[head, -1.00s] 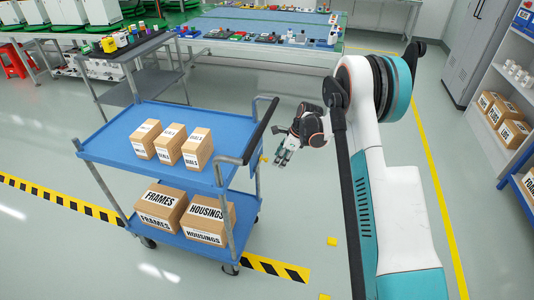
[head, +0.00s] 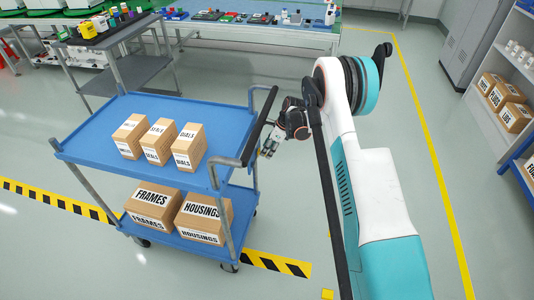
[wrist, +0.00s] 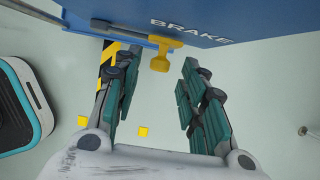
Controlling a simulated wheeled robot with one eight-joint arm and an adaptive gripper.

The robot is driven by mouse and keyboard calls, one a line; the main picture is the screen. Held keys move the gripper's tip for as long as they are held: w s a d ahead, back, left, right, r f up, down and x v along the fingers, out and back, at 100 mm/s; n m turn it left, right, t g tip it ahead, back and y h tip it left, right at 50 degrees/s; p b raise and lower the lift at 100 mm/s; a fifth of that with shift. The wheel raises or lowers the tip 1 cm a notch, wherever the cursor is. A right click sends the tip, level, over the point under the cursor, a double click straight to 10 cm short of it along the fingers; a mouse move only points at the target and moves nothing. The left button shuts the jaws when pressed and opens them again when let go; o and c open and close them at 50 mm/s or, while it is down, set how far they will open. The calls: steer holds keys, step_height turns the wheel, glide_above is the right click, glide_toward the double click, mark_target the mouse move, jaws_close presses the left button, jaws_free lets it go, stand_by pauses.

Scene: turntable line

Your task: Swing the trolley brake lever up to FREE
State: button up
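The blue trolley (head: 95,130) stands at the left in the head view. In the wrist view its blue side (wrist: 250,20) bears the word BRAKE. The brake lever (wrist: 160,62) there is a thin grey bar with a yellow knob, lying roughly sideways below the label. My gripper (wrist: 151,58) is open and empty. Its dark green fingers stand either side of the knob in the picture; I see no contact, and the depth gap is unclear. In the head view my gripper (head: 268,150) is beside the trolley's right end, by the handle. The lever is not clearly visible there.
Dials boxes (head: 158,138) stand on the trolley's top shelf, with Frames (head: 152,205) and Housings (head: 202,215) boxes below. The black push handle (head: 260,125) rises close to my gripper. Shelving with boxes (head: 505,100) is at the right.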

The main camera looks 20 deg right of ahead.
steer(key=shift+x, duration=0.85)
steer(key=shift+c, duration=0.3)
jaws_close()
